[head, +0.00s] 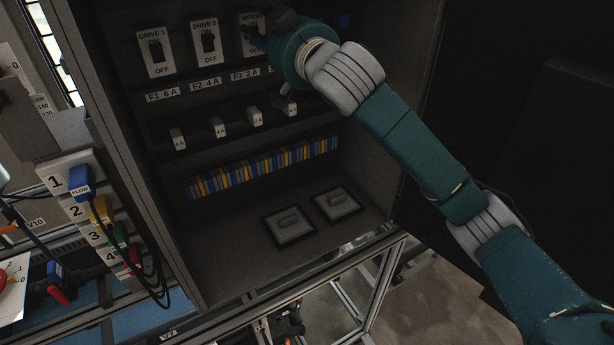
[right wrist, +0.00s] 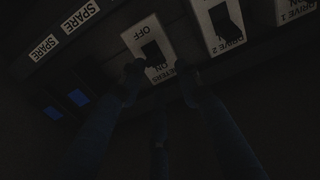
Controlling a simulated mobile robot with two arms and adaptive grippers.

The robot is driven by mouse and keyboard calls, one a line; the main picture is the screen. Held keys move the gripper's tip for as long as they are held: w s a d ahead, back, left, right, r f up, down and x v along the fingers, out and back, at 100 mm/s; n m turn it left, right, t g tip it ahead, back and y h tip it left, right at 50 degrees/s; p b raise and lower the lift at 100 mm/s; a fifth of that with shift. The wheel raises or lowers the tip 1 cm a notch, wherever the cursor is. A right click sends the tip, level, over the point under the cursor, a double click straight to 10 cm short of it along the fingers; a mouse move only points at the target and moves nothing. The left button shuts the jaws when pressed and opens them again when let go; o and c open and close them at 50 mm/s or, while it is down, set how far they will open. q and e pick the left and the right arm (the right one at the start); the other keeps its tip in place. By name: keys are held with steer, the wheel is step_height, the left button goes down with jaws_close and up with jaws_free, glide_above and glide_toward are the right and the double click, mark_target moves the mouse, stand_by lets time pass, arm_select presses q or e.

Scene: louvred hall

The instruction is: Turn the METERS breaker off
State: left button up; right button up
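The METERS breaker (head: 252,38) is a white plate with a dark lever at the top right of the open cabinet in the head view. My right gripper (head: 268,30) is in front of it and hides part of it. In the dark right wrist view the METERS breaker (right wrist: 149,47) appears upside down, with OFF above and ON below its dark lever. The fingertips of my right gripper (right wrist: 158,78) are apart, one on each side of the plate's ON end. I cannot tell whether they touch it. The lever's exact tilt is unclear. My left gripper is not in view.
DRIVE 2 (head: 207,44) and DRIVE 1 (head: 156,51) breakers stand left of METERS. Below are small white switches, a coloured terminal row (head: 262,166) and two framed plates on the cabinet floor. SPARE labels (right wrist: 80,17) show beyond METERS. Numbered plugs (head: 80,180) hang outside, left.

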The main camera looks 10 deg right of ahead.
steer(key=b+v, duration=0.4)
steer(key=v, duration=0.6)
step_height(320, 180, down, 32)
steer(key=d+m+g+h+b, duration=0.1)
steer(key=d+g+h, duration=0.1)
steer(key=g, duration=0.3)
steer(key=shift+s+d+h, duration=0.3)
steer(key=shift+s+d, duration=0.05)
steer(key=shift+d, duration=0.1)
